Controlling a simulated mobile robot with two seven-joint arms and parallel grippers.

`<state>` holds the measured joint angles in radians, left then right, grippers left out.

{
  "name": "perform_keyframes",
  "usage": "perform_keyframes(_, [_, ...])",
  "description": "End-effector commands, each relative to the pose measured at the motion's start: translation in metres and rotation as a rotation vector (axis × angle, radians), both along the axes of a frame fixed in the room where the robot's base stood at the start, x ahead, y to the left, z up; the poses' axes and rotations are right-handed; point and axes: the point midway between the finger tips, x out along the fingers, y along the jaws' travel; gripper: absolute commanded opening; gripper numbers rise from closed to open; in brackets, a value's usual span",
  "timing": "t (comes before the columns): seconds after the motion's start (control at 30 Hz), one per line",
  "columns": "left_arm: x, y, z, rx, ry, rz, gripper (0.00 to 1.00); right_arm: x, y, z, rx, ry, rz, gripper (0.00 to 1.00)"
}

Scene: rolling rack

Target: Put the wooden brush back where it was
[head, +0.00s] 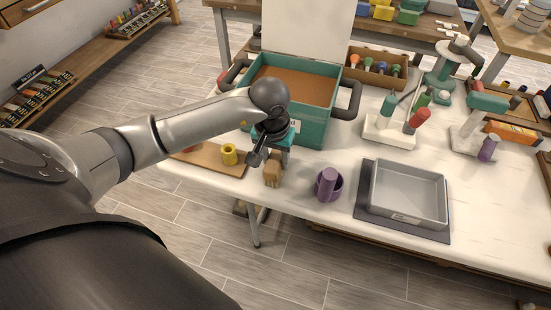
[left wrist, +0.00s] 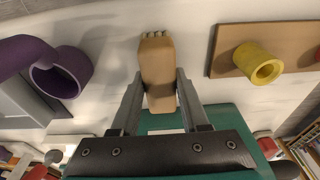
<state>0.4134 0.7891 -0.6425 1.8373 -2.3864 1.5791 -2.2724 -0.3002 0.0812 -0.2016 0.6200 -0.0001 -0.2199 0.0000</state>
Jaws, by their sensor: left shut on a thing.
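My left gripper (head: 262,157) is shut on the wooden brush (head: 272,173), near the front edge of the white table and in front of the teal box. In the left wrist view the brush (left wrist: 157,62) is a tan block with small stubs at its far end, between the two fingers of the gripper (left wrist: 160,88). I cannot tell whether the brush touches the tabletop. A brown board (head: 203,158) with a yellow ring (head: 229,154) lies just left of the brush. My right gripper is not in view.
The open teal box (head: 312,131) stands behind the gripper. Some bare table lies between brush and cup.

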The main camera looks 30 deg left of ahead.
Motion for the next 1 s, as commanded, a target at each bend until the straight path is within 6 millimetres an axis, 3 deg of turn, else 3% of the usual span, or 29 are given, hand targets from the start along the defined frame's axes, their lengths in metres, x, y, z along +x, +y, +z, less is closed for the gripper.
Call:
perform_keyframes(0.27, [0.001, 0.000, -0.002, 0.000, -0.002, 0.000, 0.00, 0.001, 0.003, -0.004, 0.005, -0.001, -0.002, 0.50])
perform_keyframes(0.3, [0.000, 0.000, -0.003, -0.001, 0.000, 0.000, 0.47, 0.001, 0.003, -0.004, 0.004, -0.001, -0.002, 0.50])
perform_keyframes(0.53, [0.000, 0.000, -0.002, -0.001, 0.000, 0.000, 0.73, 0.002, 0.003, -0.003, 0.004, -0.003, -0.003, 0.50])
perform_keyframes(0.87, [0.000, 0.000, 0.000, -0.001, 0.001, 0.000, 0.75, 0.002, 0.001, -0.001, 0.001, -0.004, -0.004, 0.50])
perform_keyframes(1.0, [-0.001, 0.000, 0.016, -0.001, -0.003, 0.000, 0.75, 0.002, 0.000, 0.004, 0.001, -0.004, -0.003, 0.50])
